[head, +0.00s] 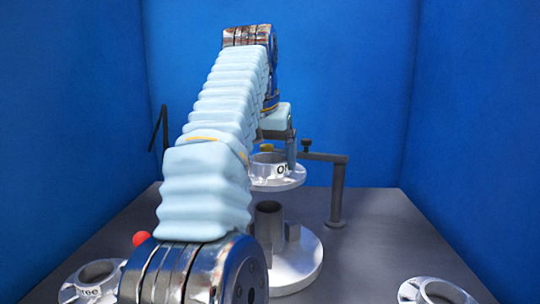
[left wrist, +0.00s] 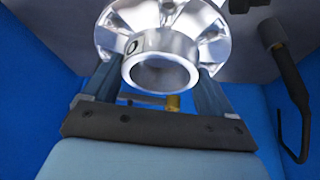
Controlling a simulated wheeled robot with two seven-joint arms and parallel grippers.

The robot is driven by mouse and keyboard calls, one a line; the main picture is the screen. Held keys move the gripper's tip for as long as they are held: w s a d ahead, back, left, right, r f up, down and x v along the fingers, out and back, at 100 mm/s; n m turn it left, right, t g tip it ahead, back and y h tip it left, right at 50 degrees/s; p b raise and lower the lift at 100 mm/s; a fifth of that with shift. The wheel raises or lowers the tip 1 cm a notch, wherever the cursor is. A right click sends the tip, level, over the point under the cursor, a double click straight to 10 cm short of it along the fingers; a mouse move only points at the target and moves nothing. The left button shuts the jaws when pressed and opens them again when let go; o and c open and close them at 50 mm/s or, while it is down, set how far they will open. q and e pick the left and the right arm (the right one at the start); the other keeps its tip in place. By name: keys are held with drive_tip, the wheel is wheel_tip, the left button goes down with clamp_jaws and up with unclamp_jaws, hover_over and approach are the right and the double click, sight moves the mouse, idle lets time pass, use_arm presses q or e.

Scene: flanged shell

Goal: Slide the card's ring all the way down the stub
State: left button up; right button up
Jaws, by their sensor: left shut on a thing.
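A pale flanged ring with dark lettering on its collar (head: 279,182), which I take as the card's ring, hangs level above the stub. My left gripper (head: 275,153) points down and is shut on its collar; the left wrist view shows the collar (left wrist: 160,73) between the two fingers. The grey upright stub (head: 268,222) rises from a wide pale round base (head: 302,262). Its open top shows below the flange with a gap, so the ring looks clear of the stub. My arm hides the left of the ring and base. My right gripper is not in view.
A dark post with a side arm (head: 337,192) stands close to the right of the ring. Similar flanged rings lie at front left (head: 96,278) and front right (head: 436,292). A red ball (head: 141,239) shows beside my arm. Blue walls enclose the grey table (head: 385,230).

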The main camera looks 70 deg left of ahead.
use_arm(q)
drive_tip(key=shift+r, duration=0.1)
drive_tip(key=b, duration=0.5)
hover_over(268, 209)
drive_tip(key=shift+w+a+f, duration=0.1)
drive_tip(key=shift+f, duration=1.35)
drive_tip(key=shift+a+f, duration=0.1)
drive_tip(key=shift+f, duration=1.35)
drive_tip(key=shift+p, duration=0.6)
drive_tip(key=shift+f+b, duration=2.7)
drive_tip(key=shift+f, duration=0.6)
